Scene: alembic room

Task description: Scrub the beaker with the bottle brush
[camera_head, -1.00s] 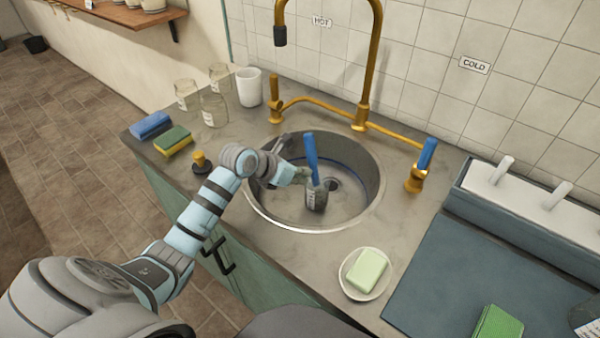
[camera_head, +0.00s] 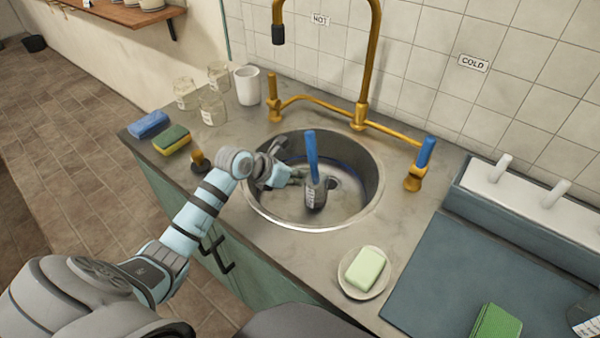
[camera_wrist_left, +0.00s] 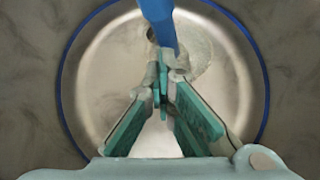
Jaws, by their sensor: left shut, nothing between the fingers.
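The beaker (camera_head: 316,199) stands in the round metal sink (camera_head: 352,212), with a label on its side. The bottle brush (camera_head: 312,152) stands in the beaker, its blue handle pointing up and its head hidden inside. In the left wrist view the blue handle (camera_wrist_left: 162,22) shows at the top, just beyond the fingertips. My left gripper (camera_head: 298,175) is over the sink at the left of the beaker, shut and empty. Its fingertips (camera_wrist_left: 163,78) meet in the left wrist view; whether they touch the beaker cannot be told. My right gripper is not in view.
A gold faucet (camera_head: 371,60) rises behind the sink. A soap dish (camera_head: 349,288), drain plug (camera_head: 199,159), sponges (camera_head: 172,140), glass jars (camera_head: 212,108) and a white cup (camera_head: 247,87) stand around it. A drying mat (camera_head: 450,270) lies at right.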

